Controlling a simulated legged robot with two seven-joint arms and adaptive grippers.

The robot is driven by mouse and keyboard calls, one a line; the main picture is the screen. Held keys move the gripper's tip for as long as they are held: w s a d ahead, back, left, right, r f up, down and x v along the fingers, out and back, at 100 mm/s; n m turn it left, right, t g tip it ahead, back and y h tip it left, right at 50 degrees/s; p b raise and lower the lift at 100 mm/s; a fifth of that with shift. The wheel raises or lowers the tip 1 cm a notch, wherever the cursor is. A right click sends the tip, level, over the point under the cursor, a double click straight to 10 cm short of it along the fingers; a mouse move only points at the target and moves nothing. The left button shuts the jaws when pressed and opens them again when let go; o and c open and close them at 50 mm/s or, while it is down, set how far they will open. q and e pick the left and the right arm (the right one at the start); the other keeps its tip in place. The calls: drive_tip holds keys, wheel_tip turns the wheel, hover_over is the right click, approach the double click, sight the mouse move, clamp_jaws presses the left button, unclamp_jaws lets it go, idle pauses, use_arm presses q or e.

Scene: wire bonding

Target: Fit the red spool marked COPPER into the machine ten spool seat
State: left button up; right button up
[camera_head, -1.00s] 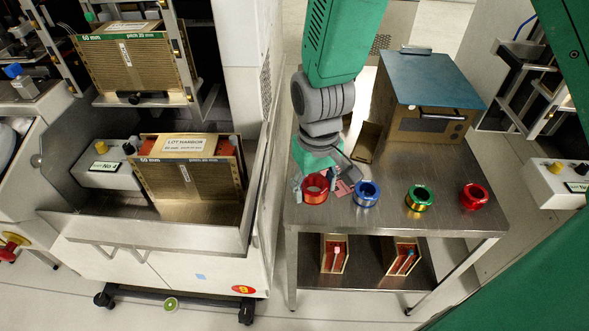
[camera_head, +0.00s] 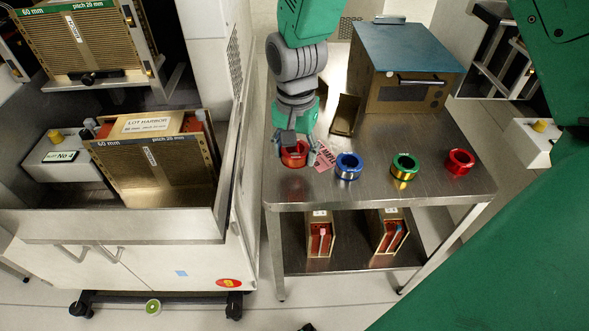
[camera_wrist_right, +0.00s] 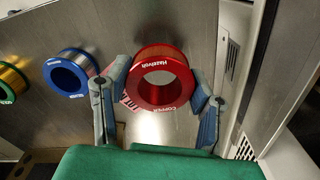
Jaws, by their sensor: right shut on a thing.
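The red spool marked COPPER (camera_head: 294,161) sits at the left front of the steel table. In the right wrist view its red flange (camera_wrist_right: 183,82) faces me, and the words Hazelvoh and COPPER can be read on it. My right gripper (camera_head: 296,153) reaches down over the spool, and its fingers are shut on it from both sides. In the right wrist view the fingers of my right gripper (camera_wrist_right: 158,100) stand left and right of the spool. My left gripper is out of view. I cannot make out a spool seat of machine ten.
On the steel table (camera_head: 400,192) stand a blue spool (camera_head: 348,173), a green spool (camera_head: 404,174) and another red spool (camera_head: 460,168). A pink tag (camera_head: 324,157) lies by the held spool. A blue-topped box (camera_head: 409,48) stands behind. A machine with a tray (camera_head: 112,228) is at left.

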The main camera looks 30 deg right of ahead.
sight(295, 172)
wheel_tip(295, 172, down, 4)
drive_tip(key=shift+f+b, duration=0.1)
drive_tip(key=shift+b, duration=0.55)
drive_tip(key=shift+s, duration=0.1)
drive_tip(key=o, duration=1.2)
drive_tip(key=shift+c, duration=0.2)
wheel_tip(295, 172, up, 12)
drive_tip(key=p, duration=0.4)
